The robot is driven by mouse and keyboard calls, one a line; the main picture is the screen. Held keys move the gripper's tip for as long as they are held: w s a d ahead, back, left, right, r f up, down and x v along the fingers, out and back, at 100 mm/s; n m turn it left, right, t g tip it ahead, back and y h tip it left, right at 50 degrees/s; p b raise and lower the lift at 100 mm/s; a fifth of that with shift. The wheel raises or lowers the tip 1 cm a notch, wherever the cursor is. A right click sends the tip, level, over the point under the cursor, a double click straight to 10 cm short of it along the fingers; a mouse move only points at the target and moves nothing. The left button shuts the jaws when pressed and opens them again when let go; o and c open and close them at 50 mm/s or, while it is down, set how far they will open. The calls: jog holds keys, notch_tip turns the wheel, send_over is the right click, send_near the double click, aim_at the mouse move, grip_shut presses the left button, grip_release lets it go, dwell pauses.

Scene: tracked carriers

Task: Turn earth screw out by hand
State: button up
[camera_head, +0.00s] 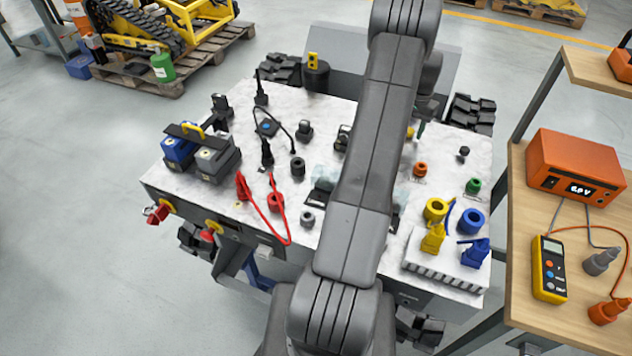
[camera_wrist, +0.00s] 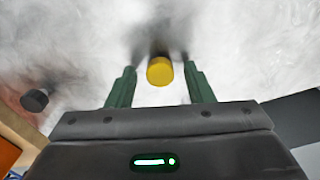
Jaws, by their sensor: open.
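A short yellow cylinder (camera_wrist: 160,71), which looks like a screw head and may be the earth screw, stands on the white top. In the wrist view it lies between the two green fingers of my gripper (camera_wrist: 160,86). My gripper is open, with a gap between each finger and the yellow head. In the head view a small bit of yellow (camera_head: 409,133) shows at the right edge of my arm and seems to be the same head. My arm hides most of it and most of my gripper there.
A black knob (camera_head: 463,152) stands right of the yellow head; it also shows in the wrist view (camera_wrist: 34,100). An orange ring (camera_head: 420,169) and green plug (camera_head: 473,185) are nearer. A wooden bench with an orange meter box (camera_head: 575,170) stands at the right.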

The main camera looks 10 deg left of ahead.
jog(key=m, duration=0.9)
jog(key=shift+c, duration=0.2)
jog(key=c, duration=0.8)
jog(key=n, duration=0.7)
jog(key=shift+n, duration=1.4)
jog(key=n, duration=0.9)
jog(key=shift+n, duration=0.4)
